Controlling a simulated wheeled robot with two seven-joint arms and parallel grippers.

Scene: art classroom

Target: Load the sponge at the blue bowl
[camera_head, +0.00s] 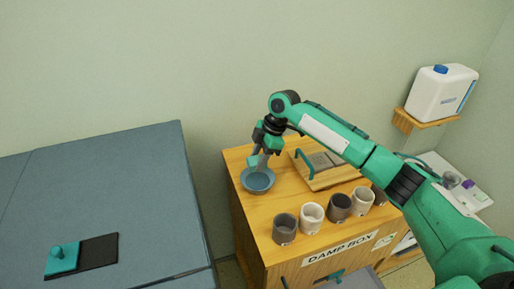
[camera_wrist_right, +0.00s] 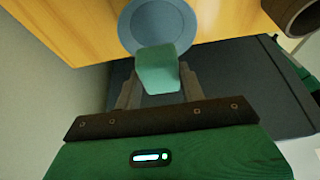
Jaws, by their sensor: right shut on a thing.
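The blue bowl (camera_head: 258,182) sits on the wooden cabinet top near its left edge. It also shows at the top of the right wrist view (camera_wrist_right: 160,22). My right gripper (camera_head: 260,161) is over the bowl, pointing down. In the right wrist view its fingers (camera_wrist_right: 158,88) are shut on the sponge (camera_wrist_right: 157,72), a pale green block. The sponge overlaps the bowl's near rim in that view. I cannot tell whether the sponge touches the bowl. My left gripper is not in view.
Several grey and white cups (camera_head: 285,229) stand in a row along the cabinet (camera_head: 238,158) front. A wooden board with a green handle (camera_head: 304,165) lies right of the bowl. A blue-grey table (camera_head: 120,185) is at left, with a teal knobbed block (camera_head: 64,259) on a black mat (camera_head: 99,250).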

